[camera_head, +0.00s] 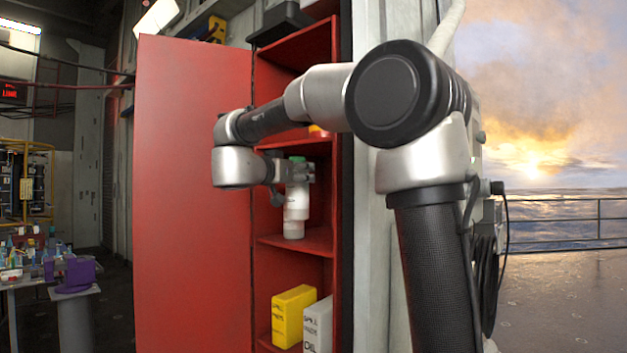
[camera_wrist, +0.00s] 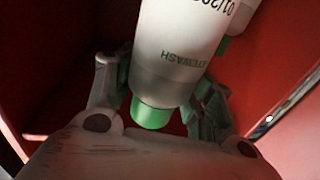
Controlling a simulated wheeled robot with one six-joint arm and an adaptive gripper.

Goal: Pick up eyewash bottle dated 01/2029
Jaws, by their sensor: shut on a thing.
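A white eyewash bottle (camera_wrist: 178,55) with a green cap (camera_wrist: 152,112) fills the middle of the wrist view. It reads "EYEWASH", and a date starting "01/20" shows at the top edge; the rest of the year is cut off or unclear. My gripper (camera_wrist: 162,92) is shut on this bottle, one finger on each side. In the head view, my gripper (camera_head: 292,172) is inside the red cabinet at the middle shelf, around the upper part of the upright white bottle (camera_head: 295,212). I cannot tell whether its base touches the shelf.
The red cabinet's middle shelf (camera_head: 318,242) lies below the bottle. A yellow container (camera_head: 291,316) and a grey-white container (camera_head: 318,327) stand lower down. The open red door (camera_head: 190,200) bounds the left side. A bit of green behind the bottle in the wrist view is unclear.

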